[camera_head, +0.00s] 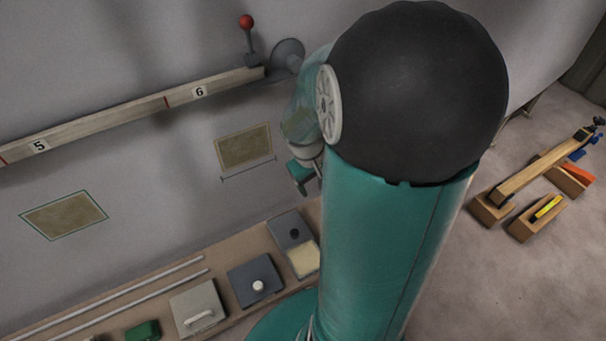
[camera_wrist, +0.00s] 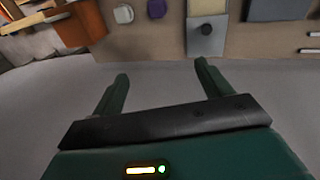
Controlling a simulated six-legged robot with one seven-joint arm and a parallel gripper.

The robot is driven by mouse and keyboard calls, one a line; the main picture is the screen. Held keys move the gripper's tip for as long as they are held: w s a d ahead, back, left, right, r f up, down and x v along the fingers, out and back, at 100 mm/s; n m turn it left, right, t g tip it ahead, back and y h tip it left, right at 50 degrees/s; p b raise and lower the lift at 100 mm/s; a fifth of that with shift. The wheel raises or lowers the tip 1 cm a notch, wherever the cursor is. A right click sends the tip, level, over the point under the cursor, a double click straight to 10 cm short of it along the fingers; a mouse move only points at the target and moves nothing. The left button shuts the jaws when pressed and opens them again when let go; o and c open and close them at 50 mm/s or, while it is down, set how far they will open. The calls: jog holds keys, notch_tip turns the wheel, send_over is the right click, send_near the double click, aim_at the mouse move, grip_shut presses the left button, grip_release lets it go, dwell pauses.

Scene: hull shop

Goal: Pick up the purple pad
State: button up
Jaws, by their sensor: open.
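The purple pad (camera_wrist: 156,8) is a small rounded block at the top edge of the wrist view, on the brown bench surface. Its upper part may be cut off by the frame. I cannot see it in the head view, where my arm covers part of the bench. My gripper (camera_wrist: 161,72) is open and empty, with the two green fingers spread wide. The pad appears beyond the fingertips, roughly in line with the gap between them and clearly apart. In the head view my gripper (camera_head: 304,176) hangs in front of the grey hull wall, partly hidden by my arm.
A pale rounded pad (camera_wrist: 123,14) lies just left of the purple one. A grey plate with a dark knob (camera_wrist: 206,27) is to its right. An orange-brown box (camera_wrist: 80,24) stands at left. A rail (camera_head: 130,118) with a red-knobbed lever (camera_head: 247,38) runs along the wall.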

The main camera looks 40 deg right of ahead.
jog(key=s+d+f+y, duration=0.1)
jog(key=d+f, duration=0.1)
jog(key=f, duration=0.5)
jog(key=s+d+f+y, duration=0.1)
jog(key=s+d+f, duration=0.1)
jog(key=f, duration=0.6)
jog(key=s+d+f+y, duration=0.1)
jog(key=s+d+f, duration=0.1)
jog(key=f, duration=0.6)
jog(key=shift+s+d+f+m, duration=0.1)
jog(key=shift+d+f+m, duration=0.1)
jog(key=shift+d, duration=0.2)
jog(key=shift+d+f+m, duration=0.1)
jog(key=shift+d+m, duration=0.1)
jog(key=shift+d, duration=0.15)
jog(key=shift+s+a+f, duration=0.1)
jog(key=shift+f, duration=1.2)
jog(key=shift+a+f, duration=0.1)
jog(key=shift+f, duration=1.15)
jog(key=c, duration=1.1)
